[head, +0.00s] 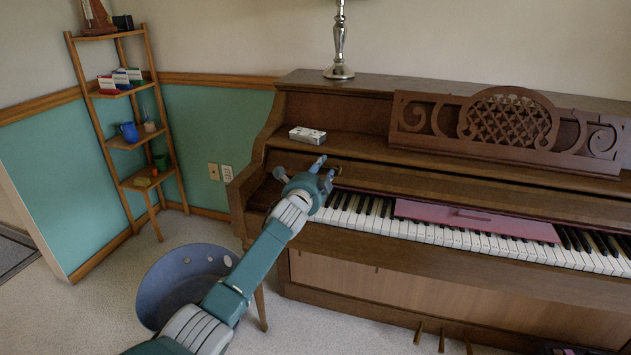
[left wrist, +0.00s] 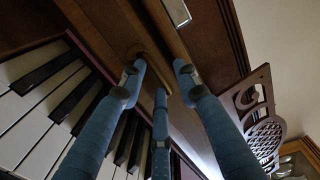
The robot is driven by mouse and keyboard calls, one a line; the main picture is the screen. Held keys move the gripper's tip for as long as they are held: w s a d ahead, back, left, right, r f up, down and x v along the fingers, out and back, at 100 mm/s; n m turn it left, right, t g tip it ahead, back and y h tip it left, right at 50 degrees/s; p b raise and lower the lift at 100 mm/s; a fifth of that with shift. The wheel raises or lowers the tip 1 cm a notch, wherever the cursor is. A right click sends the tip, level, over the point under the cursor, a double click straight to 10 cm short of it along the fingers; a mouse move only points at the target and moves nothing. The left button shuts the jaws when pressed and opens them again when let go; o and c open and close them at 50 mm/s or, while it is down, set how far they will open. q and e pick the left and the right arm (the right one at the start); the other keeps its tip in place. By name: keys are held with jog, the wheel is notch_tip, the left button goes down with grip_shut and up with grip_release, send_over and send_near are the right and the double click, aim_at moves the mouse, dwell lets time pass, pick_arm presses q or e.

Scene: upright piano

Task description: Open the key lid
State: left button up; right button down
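The upright piano (head: 350,240) stands along the wall, and its white and black keys (head: 450,236) are exposed. The wooden key lid (head: 440,185) shows as a long brown board above and behind the keys. My left gripper (head: 322,170) is at the left end of the keyboard, at the lid's front edge. In the left wrist view, its three blue fingers (left wrist: 158,82) are spread apart around a small rounded wooden part (left wrist: 150,58) at the edge; contact is unclear. Only small dark-teal tips, seemingly my right gripper (head: 566,351), show at the bottom right edge.
A reddish-pink flat piece (head: 475,219) lies over the middle keys. A blue bin (head: 170,285) and wooden shelf (head: 115,100) stand at left.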

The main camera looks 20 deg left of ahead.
pick_arm(q)
jog(key=s, duration=1.1)
jog(key=shift+s+d+r, duration=0.15)
jog(key=shift+s+r, duration=0.1)
jog(key=shift+r, duration=0.15)
